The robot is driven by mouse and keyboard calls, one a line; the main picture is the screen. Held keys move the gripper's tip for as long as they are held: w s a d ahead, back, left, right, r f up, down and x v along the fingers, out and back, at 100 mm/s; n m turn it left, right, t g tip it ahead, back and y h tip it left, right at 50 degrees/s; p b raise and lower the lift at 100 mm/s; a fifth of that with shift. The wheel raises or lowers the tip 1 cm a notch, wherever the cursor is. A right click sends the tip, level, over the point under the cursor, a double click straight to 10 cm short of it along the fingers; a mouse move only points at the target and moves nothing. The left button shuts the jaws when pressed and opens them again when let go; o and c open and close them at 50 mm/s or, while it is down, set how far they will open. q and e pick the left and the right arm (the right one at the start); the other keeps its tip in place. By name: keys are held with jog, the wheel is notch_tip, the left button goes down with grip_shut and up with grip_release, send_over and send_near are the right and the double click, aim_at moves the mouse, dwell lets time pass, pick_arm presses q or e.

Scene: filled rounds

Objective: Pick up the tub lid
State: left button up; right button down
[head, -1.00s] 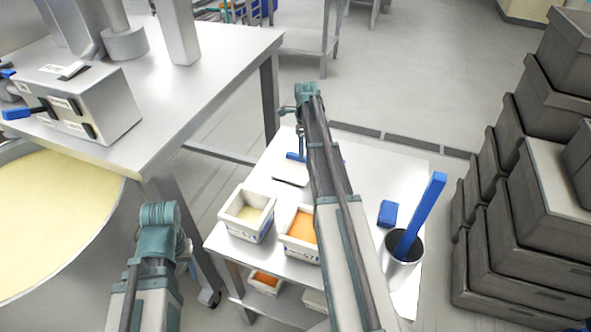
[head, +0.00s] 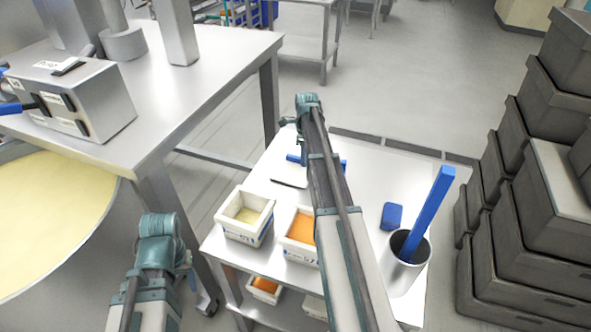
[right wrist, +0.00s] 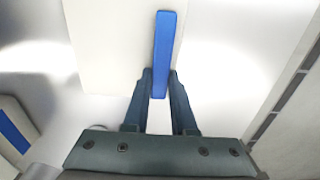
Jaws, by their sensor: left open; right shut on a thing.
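The tub lid (right wrist: 115,45) is a flat pale plate with a blue bar handle (right wrist: 164,50). In the head view, part of the lid (head: 287,178) shows at the far left of the small white table, and my right arm hides the rest. My right gripper (right wrist: 160,80) is shut on the blue handle, one finger on each side. Whether the lid touches the tabletop is hard to tell. My left gripper (head: 165,255) is open and empty, left of the table, its fingers mostly hidden.
Two white tubs, one with pale filling (head: 243,232) and one with orange filling (head: 297,252), stand at the front left. A blue block (head: 392,216) and a metal pot (head: 405,268) holding a blue stick are at right. Dark crates (head: 530,225) are stacked beyond.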

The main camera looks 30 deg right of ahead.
dwell(0.4)
notch_tip(320, 180, up, 10)
jog(key=p, duration=1)
